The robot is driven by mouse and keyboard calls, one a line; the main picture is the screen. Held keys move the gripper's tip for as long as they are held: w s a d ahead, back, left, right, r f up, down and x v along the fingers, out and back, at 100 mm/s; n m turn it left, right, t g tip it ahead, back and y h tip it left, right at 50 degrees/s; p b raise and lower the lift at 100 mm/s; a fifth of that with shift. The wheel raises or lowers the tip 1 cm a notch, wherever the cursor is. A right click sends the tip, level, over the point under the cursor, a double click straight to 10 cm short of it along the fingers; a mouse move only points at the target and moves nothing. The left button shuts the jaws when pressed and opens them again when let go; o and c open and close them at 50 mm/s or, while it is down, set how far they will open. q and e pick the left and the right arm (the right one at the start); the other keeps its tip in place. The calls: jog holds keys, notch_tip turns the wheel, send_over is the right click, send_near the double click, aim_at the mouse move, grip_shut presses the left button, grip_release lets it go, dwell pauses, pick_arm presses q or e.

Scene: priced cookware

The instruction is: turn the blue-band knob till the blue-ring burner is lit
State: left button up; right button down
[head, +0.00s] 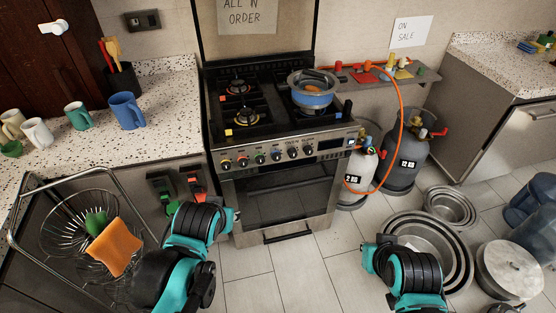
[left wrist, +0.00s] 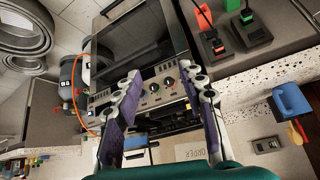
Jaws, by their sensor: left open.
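The stove (head: 280,190) has a row of dark knobs (head: 260,158) on its front panel, some with coloured bands. I cannot tell for sure which knob has the blue band. A pan with a blue band (head: 313,98) sits on the right side of the cooktop and hides the burner under it; no flame shows. My left gripper (head: 234,214) is in front of the stove, below the knobs and apart from them. In the left wrist view its fingers (left wrist: 164,82) are spread and empty, with knobs (left wrist: 155,87) seen between them. Only my right arm shows at lower right; its fingers are hidden.
Gas bottles (head: 402,158) with an orange hose (head: 399,105) stand right of the stove. Metal bowls (head: 430,245) lie on the floor. Mugs (head: 126,110) stand on the left counter (head: 170,85). A wire rack (head: 75,225) with a sponge (head: 114,247) is at lower left.

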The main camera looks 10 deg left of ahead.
pick_arm(q)
jog(key=w+d+y, duration=0.1)
jog(key=w+y, duration=0.1)
jog(key=w, duration=0.9)
jog(key=n+t+y, duration=0.2)
jog(key=t+y, duration=0.1)
jog(key=t, duration=0.2)
send_near(277, 159)
jog(key=w, duration=0.2)
jog(key=x, duration=0.2)
jog(key=b+x, duration=0.1)
jog(key=x, duration=0.3)
jog(key=shift+s+a+f, duration=0.2)
jog(key=shift+s+f, duration=0.1)
jog(key=shift+f, duration=0.05)
jog(key=shift+w+a+f+b, duration=0.2)
jog(key=shift+w+a+b, duration=0.15)
jog(key=shift+w, duration=0.3)
jog(key=c, duration=0.9)
